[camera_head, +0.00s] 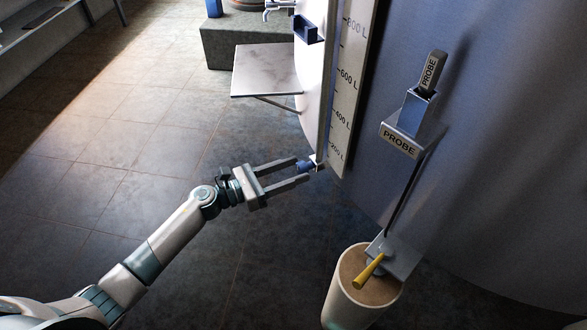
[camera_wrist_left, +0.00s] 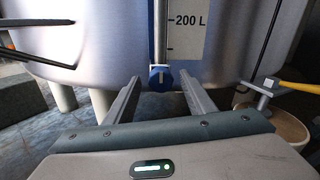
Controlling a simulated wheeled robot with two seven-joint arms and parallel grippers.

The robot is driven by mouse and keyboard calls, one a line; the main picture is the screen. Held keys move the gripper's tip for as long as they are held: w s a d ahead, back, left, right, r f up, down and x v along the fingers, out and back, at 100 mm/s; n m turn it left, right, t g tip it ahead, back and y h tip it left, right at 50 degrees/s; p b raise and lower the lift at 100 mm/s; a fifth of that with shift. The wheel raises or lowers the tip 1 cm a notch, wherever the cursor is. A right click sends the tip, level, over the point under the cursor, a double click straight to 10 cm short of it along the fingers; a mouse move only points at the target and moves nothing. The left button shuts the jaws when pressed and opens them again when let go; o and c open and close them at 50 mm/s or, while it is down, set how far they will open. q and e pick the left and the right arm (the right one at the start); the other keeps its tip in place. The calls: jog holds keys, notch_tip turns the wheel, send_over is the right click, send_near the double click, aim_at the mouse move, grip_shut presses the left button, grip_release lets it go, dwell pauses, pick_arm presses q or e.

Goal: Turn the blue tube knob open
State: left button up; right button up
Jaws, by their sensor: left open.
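The blue tube knob (camera_head: 305,165) sits at the bottom of the gauge tube on the tank, beside the litre scale (camera_head: 345,95). In the left wrist view the blue knob (camera_wrist_left: 161,77) shows at the foot of the clear tube, with a pale mark on its face. My left gripper (camera_head: 303,171) is open, with its two fingers pointing at the knob. In the left wrist view the knob appears between the fingertips (camera_wrist_left: 160,85), slightly beyond them; I cannot tell whether either finger touches it. My right gripper is not in view.
A probe in a holder (camera_head: 408,118) hangs on the tank wall at right. A yellow-handled valve (camera_head: 368,270) stands over a beige bucket (camera_head: 338,300) below it. A small metal shelf (camera_head: 265,70) juts out at upper middle. The tiled floor at left is clear.

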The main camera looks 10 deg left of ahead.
pick_arm(q)
jog(key=shift+w+d, duration=0.15)
jog(key=shift+d, duration=0.1)
jog(key=shift+c, duration=0.4)
jog(key=c, duration=1)
